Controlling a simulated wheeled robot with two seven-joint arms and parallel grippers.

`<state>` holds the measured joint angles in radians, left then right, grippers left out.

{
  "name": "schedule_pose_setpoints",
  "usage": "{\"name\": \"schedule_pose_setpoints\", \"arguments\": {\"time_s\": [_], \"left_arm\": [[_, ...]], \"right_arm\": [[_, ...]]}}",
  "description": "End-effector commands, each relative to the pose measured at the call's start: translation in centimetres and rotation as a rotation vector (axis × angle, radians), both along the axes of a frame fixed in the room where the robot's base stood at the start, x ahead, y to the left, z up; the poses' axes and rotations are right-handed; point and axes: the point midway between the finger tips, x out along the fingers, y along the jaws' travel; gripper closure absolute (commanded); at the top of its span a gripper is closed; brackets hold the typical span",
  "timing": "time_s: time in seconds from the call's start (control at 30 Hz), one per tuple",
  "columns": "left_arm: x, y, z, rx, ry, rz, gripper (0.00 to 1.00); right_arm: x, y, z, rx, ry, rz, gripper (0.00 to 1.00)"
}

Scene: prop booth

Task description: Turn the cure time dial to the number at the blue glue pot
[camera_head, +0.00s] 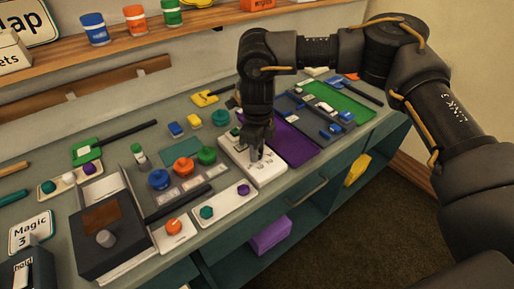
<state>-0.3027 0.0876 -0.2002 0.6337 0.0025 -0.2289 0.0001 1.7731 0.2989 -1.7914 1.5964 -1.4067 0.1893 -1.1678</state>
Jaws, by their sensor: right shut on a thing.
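My right gripper (257,150) points down over a white panel (268,178) with small dark marks near the bench's front edge. It is shut on a small part there, probably the dial's knob, which the fingers mostly hide. I cannot read the marks or the dial's setting. A blue pot (95,28) with a pale label stands on the shelf, left of an orange pot (136,20) and a green pot (172,12). A blue round-topped thing (159,180) also sits on the bench behind small cards; the numbers are too small to read. My left gripper is out of view.
A purple tray (292,140) lies right of the white panel. Left of it are a white strip with coloured knobs (225,206), an orange knob on a white plate (174,227) and a dark box with a grey knob (105,238). Bench clutter is dense.

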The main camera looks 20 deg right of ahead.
Motion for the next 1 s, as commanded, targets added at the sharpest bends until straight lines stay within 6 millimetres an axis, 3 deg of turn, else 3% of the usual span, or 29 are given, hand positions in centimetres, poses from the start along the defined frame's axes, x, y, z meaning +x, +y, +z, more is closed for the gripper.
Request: {"name": "schedule_pose_setpoints", "arguments": {"time_s": [1.0], "left_arm": [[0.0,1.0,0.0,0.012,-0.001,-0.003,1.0]], "right_arm": [[0.1,0.1,0.1,0.004,-0.003,0.957,0.96]]}}
